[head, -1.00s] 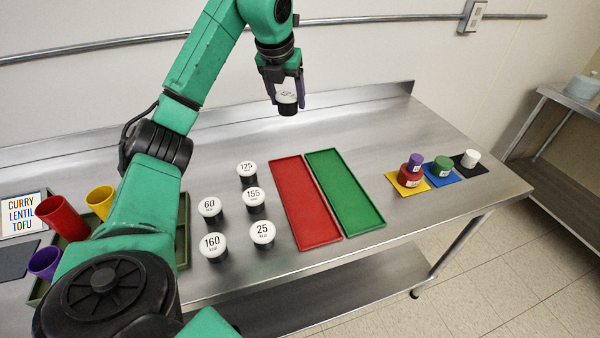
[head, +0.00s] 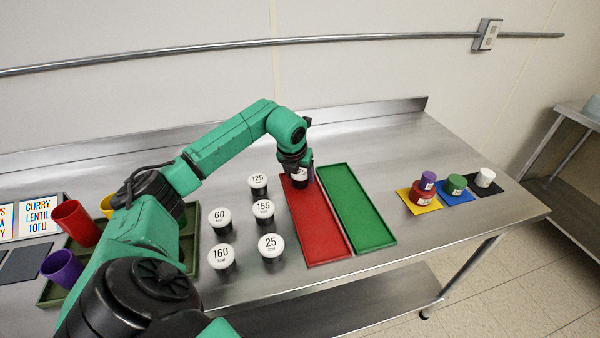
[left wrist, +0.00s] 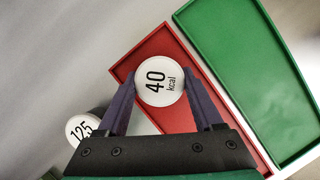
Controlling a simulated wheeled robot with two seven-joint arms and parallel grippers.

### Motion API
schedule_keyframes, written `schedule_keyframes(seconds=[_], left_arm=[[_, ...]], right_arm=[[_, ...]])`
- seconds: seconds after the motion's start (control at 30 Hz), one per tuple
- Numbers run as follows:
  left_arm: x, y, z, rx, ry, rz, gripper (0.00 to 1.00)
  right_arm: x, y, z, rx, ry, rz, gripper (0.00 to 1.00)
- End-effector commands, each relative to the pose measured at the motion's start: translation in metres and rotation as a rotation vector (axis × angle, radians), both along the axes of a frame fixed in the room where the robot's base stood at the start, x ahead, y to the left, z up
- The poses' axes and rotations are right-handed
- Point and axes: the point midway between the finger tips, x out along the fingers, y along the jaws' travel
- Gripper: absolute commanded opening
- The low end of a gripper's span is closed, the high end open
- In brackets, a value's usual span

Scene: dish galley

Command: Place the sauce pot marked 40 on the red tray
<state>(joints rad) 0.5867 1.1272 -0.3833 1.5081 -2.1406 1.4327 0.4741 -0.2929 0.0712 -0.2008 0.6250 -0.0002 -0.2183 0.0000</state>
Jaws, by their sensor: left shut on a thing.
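In the head view the left gripper (head: 299,178) is over the far end of the red tray (head: 323,247), with the pot mostly hidden by the jaws. I cannot tell whether the pot touches the tray floor. The red tray also shows beneath the pot in the left wrist view (left wrist: 165,45). My right gripper is not in view.
Sauce pots marked 125 (head: 258,181), 155 (head: 263,208), 60 (head: 219,218), 160 (head: 221,257) and 25 (head: 271,246) stand left of the red tray. A green tray (head: 365,220) lies beside it on the right. Colored mats with small containers (head: 422,193) are farther right.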

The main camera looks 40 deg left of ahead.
Motion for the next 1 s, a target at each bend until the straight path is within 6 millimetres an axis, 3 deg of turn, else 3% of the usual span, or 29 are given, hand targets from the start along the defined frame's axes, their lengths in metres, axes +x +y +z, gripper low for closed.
schedule_keyframes(seconds=[0.17,0.2,0.27,0.67,0.77,1.0], left_arm=[[0.000,0.000,-0.001,0.000,-0.001,0.000,0.12],[0.000,0.000,-0.001,0.000,0.000,0.000,0.76],[0.000,0.000,0.000,0.000,0.000,0.000,0.98],[-0.001,0.000,0.007,0.001,-0.004,0.000,0.98],[-0.008,-0.003,0.024,0.004,-0.005,-0.001,0.98],[-0.032,-0.013,0.085,0.003,-0.006,-0.001,0.98]], right_arm=[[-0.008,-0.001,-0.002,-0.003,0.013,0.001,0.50],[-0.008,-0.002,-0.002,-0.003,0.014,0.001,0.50],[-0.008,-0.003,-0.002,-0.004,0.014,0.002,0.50],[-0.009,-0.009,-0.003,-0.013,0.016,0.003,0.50],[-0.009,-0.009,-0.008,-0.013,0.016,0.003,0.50],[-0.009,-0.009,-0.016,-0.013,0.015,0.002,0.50]])
